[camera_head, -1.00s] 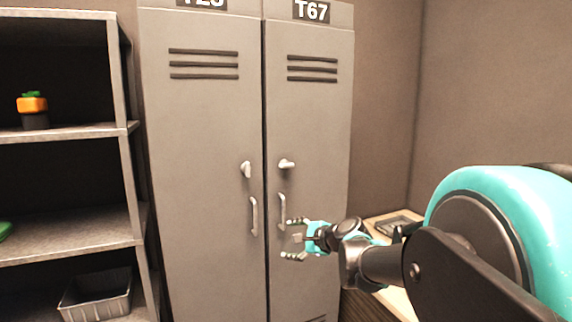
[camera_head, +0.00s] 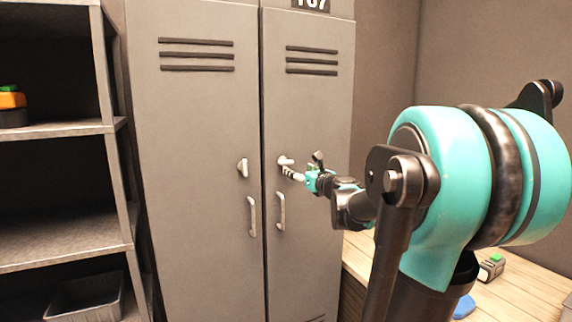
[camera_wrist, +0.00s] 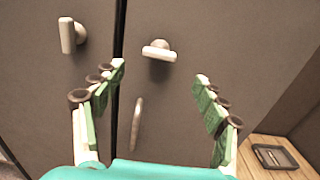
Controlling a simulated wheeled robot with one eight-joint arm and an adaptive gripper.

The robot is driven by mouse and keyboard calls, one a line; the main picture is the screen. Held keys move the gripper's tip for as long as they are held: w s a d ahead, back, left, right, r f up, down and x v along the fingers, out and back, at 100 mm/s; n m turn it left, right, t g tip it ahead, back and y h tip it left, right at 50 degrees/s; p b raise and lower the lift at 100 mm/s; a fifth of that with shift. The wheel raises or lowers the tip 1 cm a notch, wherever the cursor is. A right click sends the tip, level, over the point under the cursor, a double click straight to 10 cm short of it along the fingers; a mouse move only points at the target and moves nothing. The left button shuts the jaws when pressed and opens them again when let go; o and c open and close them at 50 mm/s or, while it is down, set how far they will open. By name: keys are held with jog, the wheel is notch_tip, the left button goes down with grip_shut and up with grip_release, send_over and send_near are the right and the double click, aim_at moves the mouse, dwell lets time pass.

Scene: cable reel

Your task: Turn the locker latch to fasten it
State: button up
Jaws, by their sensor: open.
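The right locker (camera_head: 308,115), labelled T67 in the earlier head view, has a small pale latch (camera_head: 285,160) lying roughly horizontal. In the wrist view this latch (camera_wrist: 159,50) sits ahead of and between my open fingers, apart from them. The left locker's latch (camera_head: 243,166) hangs roughly upright; it also shows in the wrist view (camera_wrist: 70,35). My gripper (camera_head: 304,166) is just right of the right latch in the head view, and it shows open and empty in the wrist view (camera_wrist: 160,90). Its fingertips partly overlap the latch's right end in the head view.
Pull handles sit below the latches, one on the left door (camera_head: 252,216) and one on the right (camera_head: 281,211). A grey shelf (camera_head: 60,131) stands at left. A wooden desk (camera_head: 520,290) is at right, with a dark tray (camera_wrist: 274,157) on it.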

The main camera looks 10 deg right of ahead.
aim_at(287, 163)
jog(key=x, duration=1)
jog(key=shift+w+a+f, duration=0.1)
jog(key=shift+w+a, duration=0.05)
jog(key=shift+w, duration=0.2)
jog(key=shift+c, duration=0.4)
jog(key=c, duration=1.1)
